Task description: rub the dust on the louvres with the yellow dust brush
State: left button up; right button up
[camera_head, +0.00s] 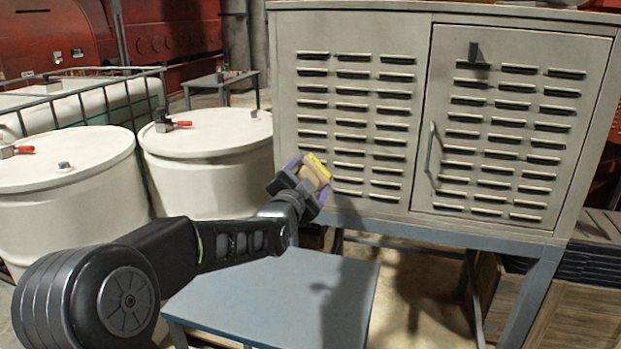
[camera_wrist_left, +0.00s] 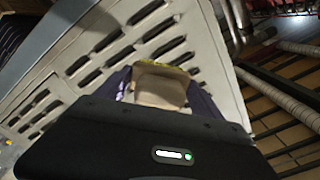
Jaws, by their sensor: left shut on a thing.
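My left gripper (camera_head: 299,186) is shut on the yellow dust brush (camera_head: 316,170), which has a tan body and a yellow edge. The brush is at the lower left of the cabinet's left panel, at or close to the louvres (camera_head: 353,108); I cannot tell whether it touches them. In the left wrist view the brush (camera_wrist_left: 160,86) sits between the purple-sided fingers, with the louvres (camera_wrist_left: 112,42) behind it. Dust on the louvres cannot be made out clearly. My right gripper is not in view.
The grey cabinet (camera_head: 420,20) has a right door with a handle (camera_head: 430,148) and stands on a blue-grey frame (camera_head: 440,235). A low blue table (camera_head: 290,290) lies below my left arm. White drums (camera_head: 208,165) with red-handled valves stand at the left.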

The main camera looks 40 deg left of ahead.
pick_arm(q)
jog(key=shift+b+v, duration=0.7)
jog(key=shift+v, duration=0.1)
jog(key=shift+s+d+b, duration=0.3)
jog(key=shift+s, duration=0.4)
